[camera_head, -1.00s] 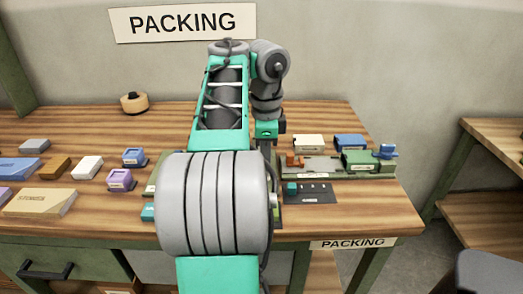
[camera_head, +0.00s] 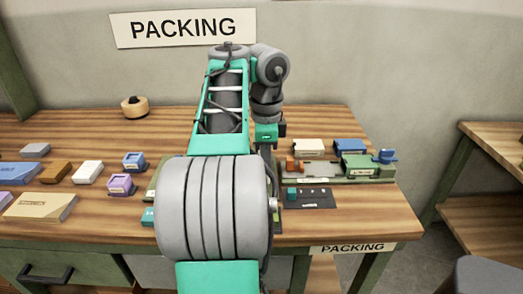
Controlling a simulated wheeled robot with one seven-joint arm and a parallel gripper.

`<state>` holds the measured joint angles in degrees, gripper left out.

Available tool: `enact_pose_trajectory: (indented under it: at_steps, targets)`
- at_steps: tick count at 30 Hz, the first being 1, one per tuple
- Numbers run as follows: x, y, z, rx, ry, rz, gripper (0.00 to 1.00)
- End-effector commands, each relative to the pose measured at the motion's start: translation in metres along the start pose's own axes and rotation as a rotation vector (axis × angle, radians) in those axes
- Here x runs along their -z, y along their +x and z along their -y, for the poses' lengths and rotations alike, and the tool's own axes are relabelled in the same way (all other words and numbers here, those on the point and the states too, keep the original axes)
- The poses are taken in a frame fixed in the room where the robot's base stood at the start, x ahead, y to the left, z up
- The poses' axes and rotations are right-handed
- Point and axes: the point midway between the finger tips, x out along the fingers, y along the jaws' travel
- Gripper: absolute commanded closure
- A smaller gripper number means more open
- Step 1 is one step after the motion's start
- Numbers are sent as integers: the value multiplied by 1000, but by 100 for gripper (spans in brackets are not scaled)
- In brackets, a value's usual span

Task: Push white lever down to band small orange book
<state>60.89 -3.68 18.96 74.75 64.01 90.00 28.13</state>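A small orange piece (camera_head: 293,166), which may be the small orange book, sits at the left end of a long green fixture (camera_head: 330,180) on the right of the bench. I cannot make out a white lever; it may be hidden behind my arm. My arm fills the middle of the view and its teal wrist (camera_head: 267,132) hangs just left of the fixture. The fingers of my gripper are hidden or too small to tell, so I cannot see contact or grip.
A green block (camera_head: 357,165) and a blue piece (camera_head: 385,156) sit at the fixture's right. A cream block (camera_head: 309,146) and a blue block (camera_head: 350,146) lie behind it. A dark panel (camera_head: 318,198) lies in front. Several blocks and a tape roll (camera_head: 134,106) are at left.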

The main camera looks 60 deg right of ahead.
Motion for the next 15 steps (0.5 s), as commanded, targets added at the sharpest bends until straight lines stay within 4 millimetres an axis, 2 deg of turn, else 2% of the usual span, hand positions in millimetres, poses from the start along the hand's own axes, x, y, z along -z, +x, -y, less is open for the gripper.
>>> enact_pose_trajectory:
  at_steps: [1, 15]
  targets:
    - [0, -10, 0, -2, 0, 0, 100]
    - [0, -54, 0, 0, 0, 0, 100]
